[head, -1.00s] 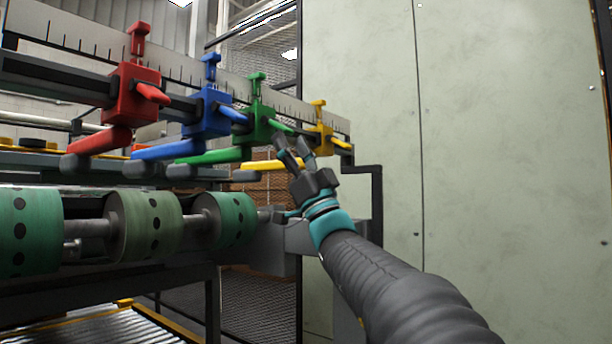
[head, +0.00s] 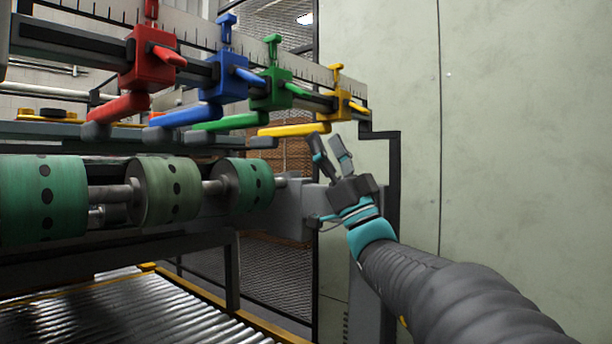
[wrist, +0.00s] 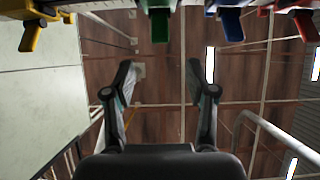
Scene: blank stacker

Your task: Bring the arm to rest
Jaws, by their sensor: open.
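My gripper (head: 331,148) is open and empty in the head view, fingers pointing up, just below and right of the yellow arm of the yellow slider block. In the wrist view my gripper (wrist: 159,85) has its two fingers wide apart with nothing between them. My arm reaches in from the lower right of the head view.
Red (head: 146,58), blue (head: 222,78), green (head: 271,89) and yellow (head: 336,104) slider blocks sit on a ruled rail. Green rollers (head: 165,190) lie below, above a roller conveyor (head: 130,312). A pale green panel (head: 520,130) stands on the right.

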